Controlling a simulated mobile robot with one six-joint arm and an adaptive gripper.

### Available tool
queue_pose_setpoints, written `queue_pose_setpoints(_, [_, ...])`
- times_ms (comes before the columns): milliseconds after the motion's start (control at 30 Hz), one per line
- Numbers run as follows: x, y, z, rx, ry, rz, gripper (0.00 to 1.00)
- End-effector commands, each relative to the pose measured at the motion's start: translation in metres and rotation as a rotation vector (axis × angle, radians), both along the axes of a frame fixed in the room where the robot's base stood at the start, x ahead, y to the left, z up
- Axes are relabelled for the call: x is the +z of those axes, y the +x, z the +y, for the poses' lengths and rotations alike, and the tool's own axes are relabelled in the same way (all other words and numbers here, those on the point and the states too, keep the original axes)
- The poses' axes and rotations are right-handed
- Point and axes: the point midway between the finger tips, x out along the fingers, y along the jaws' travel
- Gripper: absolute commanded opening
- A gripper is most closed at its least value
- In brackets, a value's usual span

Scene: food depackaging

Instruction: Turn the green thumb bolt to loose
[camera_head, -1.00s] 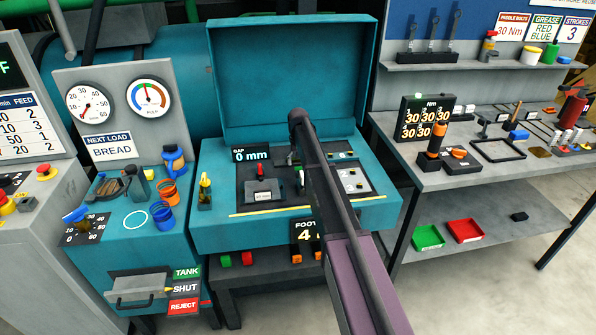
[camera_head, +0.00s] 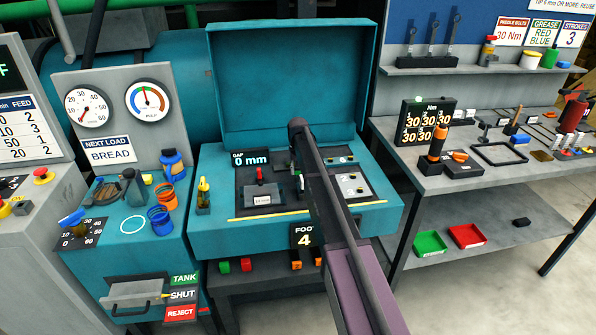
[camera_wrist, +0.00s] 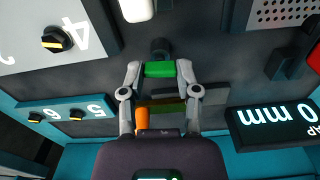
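The green thumb bolt (camera_wrist: 160,69) shows in the wrist view as a bright green bar, in front of a dark round knob on the dark panel. My gripper (camera_wrist: 160,72) has one fingertip at each end of the bar, and both seem to touch it. The bar lies crosswise between the fingers. In the head view my arm comes from the bottom right over the teal machine (camera_head: 215,235) and hides the bolt and fingertips.
The machine's open lid (camera_head: 290,80) stands behind the panel. A display (camera_head: 250,158) reads 0 mm. Numbered plates with black knobs (camera_wrist: 56,39) lie beside the bolt.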

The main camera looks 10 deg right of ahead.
Motion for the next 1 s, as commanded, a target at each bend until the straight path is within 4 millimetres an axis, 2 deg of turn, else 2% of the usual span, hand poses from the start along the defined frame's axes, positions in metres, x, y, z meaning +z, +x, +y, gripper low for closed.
queue_pose_setpoints(67, [-0.0001, -0.0002, 0.0004, 0.000, 0.001, 0.000, 0.00])
queue_pose_setpoints(533, [-0.0002, -0.0003, 0.0007, 0.110, 0.001, 0.001, 0.00])
queue_pose_setpoints(800, [-0.0003, -0.0003, 0.0007, 0.118, 0.001, 0.001, 0.00])
queue_pose_setpoints(833, [-0.0003, -0.0003, 0.0007, 0.118, 0.001, 0.001, 0.46])
queue_pose_setpoints(933, [-0.0003, -0.0003, 0.0006, 0.117, 0.001, 0.001, 0.75])
queue_pose_setpoints(1000, [-0.0002, -0.0002, 0.0006, 0.117, 0.001, 0.001, 0.77])
